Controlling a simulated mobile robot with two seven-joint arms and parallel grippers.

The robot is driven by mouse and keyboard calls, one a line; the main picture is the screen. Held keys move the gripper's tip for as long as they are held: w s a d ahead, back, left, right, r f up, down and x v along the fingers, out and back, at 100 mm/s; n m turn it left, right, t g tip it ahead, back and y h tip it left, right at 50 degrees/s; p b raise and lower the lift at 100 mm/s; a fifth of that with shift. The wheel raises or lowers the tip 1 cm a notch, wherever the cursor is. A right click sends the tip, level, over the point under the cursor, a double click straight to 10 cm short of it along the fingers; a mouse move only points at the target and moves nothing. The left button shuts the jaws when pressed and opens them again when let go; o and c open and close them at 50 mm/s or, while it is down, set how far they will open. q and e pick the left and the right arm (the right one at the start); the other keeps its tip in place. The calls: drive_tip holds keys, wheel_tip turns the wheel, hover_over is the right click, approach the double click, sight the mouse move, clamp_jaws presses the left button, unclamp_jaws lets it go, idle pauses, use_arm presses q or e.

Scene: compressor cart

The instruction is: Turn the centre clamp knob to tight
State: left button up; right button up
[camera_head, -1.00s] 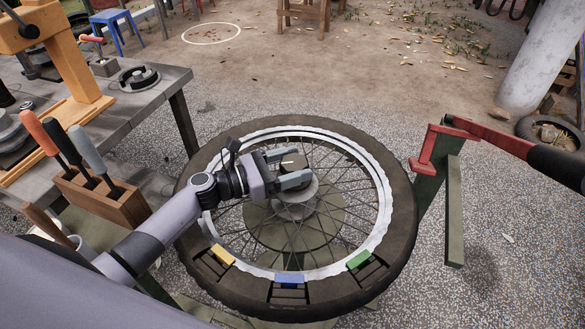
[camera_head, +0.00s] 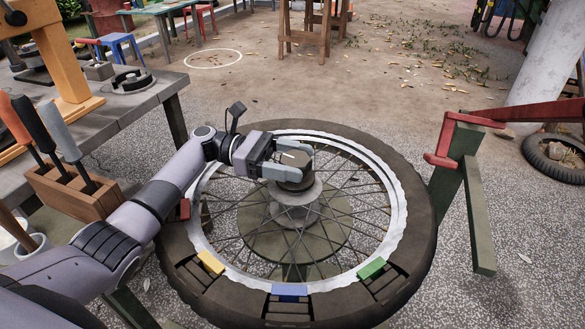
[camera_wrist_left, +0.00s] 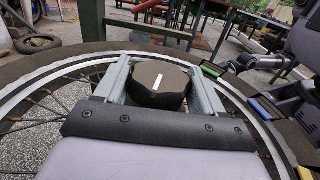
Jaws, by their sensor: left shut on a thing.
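The centre clamp knob (camera_head: 292,168) is a dark, lobed knob with a white line on top, on the hub of a spoked wheel with a black tyre (camera_head: 420,232). My left gripper (camera_head: 282,163) reaches in from the left and is shut on the knob, one finger on each side. In the left wrist view the knob (camera_wrist_left: 158,90) sits between the two grey fingers, its white mark (camera_wrist_left: 154,81) running nearly along the fingers. The right gripper is not in view.
Yellow (camera_head: 211,262), blue (camera_head: 290,291) and green (camera_head: 371,268) blocks sit along the near rim. A red lever (camera_head: 530,110) on a green post (camera_head: 458,165) stands at right. A workbench (camera_head: 125,105) and a wooden tool block (camera_head: 75,190) are at left.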

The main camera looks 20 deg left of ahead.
sight(293, 158)
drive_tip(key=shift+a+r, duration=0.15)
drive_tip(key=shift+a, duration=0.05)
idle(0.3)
use_arm(q)
drive_tip(key=o, duration=1)
drive_tip(key=shift+c, duration=0.2)
drive_tip(key=shift+r, duration=0.1)
drive_tip(key=shift+r, duration=0.4)
wheel_tip(293, 158, up, 19)
drive_tip(key=p, duration=0.5)
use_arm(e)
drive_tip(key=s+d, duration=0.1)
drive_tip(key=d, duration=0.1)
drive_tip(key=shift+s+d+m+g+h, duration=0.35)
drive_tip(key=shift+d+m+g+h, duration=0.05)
use_arm(q)
drive_tip(key=shift+r, duration=0.1)
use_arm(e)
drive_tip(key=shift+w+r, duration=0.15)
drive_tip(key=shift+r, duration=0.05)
